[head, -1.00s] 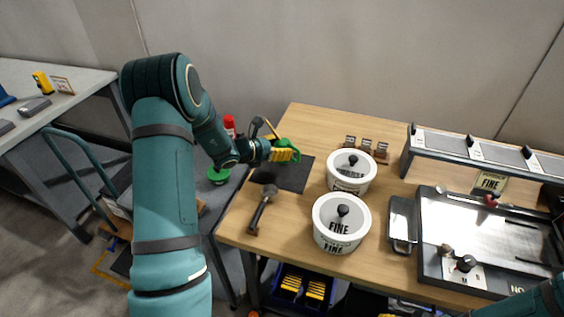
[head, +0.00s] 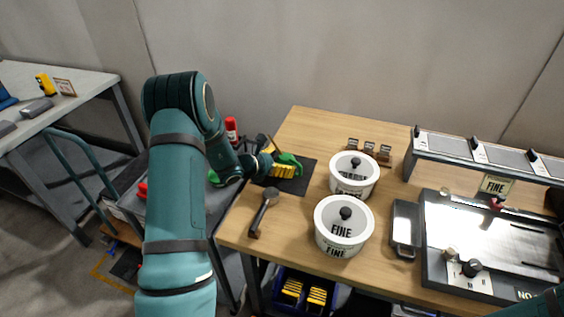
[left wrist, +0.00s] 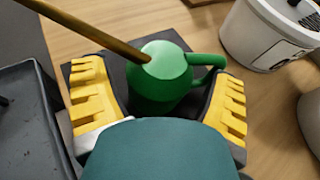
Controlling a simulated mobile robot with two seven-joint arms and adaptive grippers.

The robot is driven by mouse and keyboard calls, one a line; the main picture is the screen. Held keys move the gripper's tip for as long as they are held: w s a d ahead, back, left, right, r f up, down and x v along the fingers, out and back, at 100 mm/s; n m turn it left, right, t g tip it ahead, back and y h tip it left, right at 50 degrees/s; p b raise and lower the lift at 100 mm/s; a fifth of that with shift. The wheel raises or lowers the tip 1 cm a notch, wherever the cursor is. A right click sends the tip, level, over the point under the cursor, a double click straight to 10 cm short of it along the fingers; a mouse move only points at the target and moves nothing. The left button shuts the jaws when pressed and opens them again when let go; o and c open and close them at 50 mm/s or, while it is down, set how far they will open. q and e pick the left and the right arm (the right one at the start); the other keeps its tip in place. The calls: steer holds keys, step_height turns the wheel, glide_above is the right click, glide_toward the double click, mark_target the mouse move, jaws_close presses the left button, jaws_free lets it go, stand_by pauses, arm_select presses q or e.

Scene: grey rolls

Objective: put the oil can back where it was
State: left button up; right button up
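In the head view the can (head: 290,160) is partly hidden by my left gripper (head: 280,168). It is over the black mat (head: 303,181) on the wooden bench, upright and low; I cannot tell whether its base touches the mat. My right gripper is out of view.
A dark-headed tool (head: 264,212) lies in front of the mat. Two white lidded tubs (head: 353,183) (head: 341,240) stand to its right, then a flat stone station (head: 490,240) and a rack (head: 470,147). A red bottle (head: 231,130) stands beyond the bench's left edge.

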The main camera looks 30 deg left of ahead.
arm_select(q)
steer(key=shift+r, duration=0.15)
steer(key=shift+s+a+r, duration=0.1)
steer(key=shift+s+r, duration=0.05)
steer(key=shift+s, duration=0.05)
steer(key=p+v, duration=0.2)
steer(key=v, duration=0.9)
steer(key=shift+s, duration=0.3)
steer(key=shift+r, duration=0.1)
